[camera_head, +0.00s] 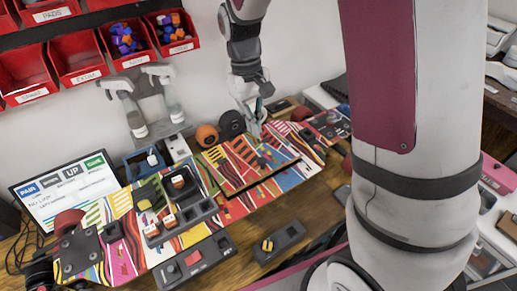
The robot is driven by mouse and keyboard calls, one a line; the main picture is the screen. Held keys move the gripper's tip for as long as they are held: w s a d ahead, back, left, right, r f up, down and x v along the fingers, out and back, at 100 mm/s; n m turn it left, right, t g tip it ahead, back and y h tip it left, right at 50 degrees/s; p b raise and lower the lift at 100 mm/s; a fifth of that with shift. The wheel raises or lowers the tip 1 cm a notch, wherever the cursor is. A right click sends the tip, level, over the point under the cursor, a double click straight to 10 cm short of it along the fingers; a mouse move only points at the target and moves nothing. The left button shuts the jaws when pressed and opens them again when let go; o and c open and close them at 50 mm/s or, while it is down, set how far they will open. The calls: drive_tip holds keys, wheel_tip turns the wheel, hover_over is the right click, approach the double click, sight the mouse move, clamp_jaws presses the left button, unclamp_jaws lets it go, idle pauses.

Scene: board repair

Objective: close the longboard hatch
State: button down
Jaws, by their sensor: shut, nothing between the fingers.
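The longboard (122,228), covered in bright multicoloured stripes, lies along the wooden bench from lower left to upper right. Its hatch (238,170) is a patterned panel near the middle of the board. A dark line runs along the hatch's front edge; I cannot tell whether the panel lies flush or is slightly raised. My gripper (258,128) points down over the back right part of the hatch, shut and empty. Its fingertips are at or just above the board; contact is unclear.
Modules in grey holders (180,222) sit on the board left of the hatch. More holders (279,243) lie in front on the bench. Spray bottles (124,107), an orange ball-like object (207,135) and a screen (66,190) stand behind. Red bins (77,58) hang on the wall.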

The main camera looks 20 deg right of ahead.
hover_over(264, 172)
drive_tip(key=w, duration=0.3)
drive_tip(key=f, duration=0.8)
drive_tip(key=shift+s+a+f+p, duration=0.15)
drive_tip(key=shift+a+f+p, duration=0.1)
drive_tip(key=shift+p, duration=0.15)
drive_tip(key=shift+s+d+f, duration=0.1)
drive_tip(key=shift+s+f, duration=0.4)
drive_tip(key=shift+f, duration=0.3)
drive_tip(key=shift+s+d+f, duration=0.1)
drive_tip(key=shift+s+f, duration=0.4)
drive_tip(key=shift+f, duration=0.25)
drive_tip(key=shift+r, duration=0.1)
wheel_tip(264, 172, up, 14)
drive_tip(key=p, duration=0.1)
drive_tip(key=shift+s+p, duration=0.3)
drive_tip(key=shift+p, duration=0.05)
